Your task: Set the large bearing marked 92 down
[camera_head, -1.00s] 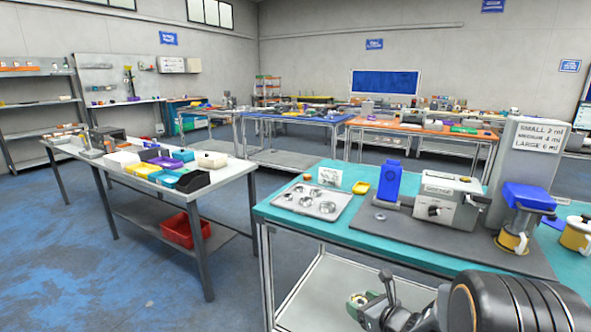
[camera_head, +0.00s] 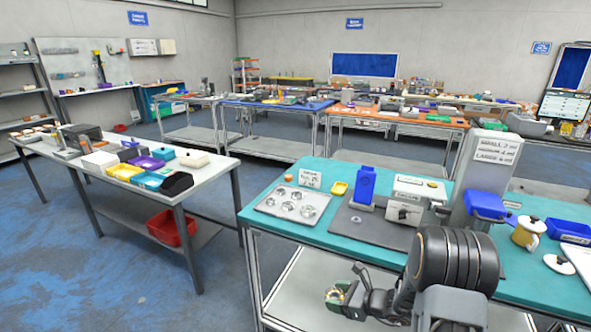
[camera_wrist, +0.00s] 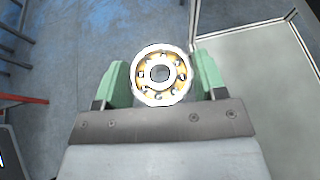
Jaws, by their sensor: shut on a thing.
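My gripper (camera_wrist: 160,83) is shut on a large bearing (camera_wrist: 160,54), a bright ring with balls and a gold-coloured cage, held between two green fingers in the wrist view. Any marking on the bearing is too small to read. In the head view my gripper (camera_head: 338,300) shows at the bottom, low in front of the teal table, with the bearing partly hidden in it. A grey tray (camera_head: 268,204) on the teal table (camera_head: 345,241) carries several silver bearings.
A dark mat (camera_head: 345,224) on the teal table bears a blue device (camera_head: 365,187) and a grey machine (camera_head: 404,208). A white table (camera_head: 68,158) with coloured bins stands left, a red crate (camera_head: 172,228) on its shelf. Blue floor lies open between the tables.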

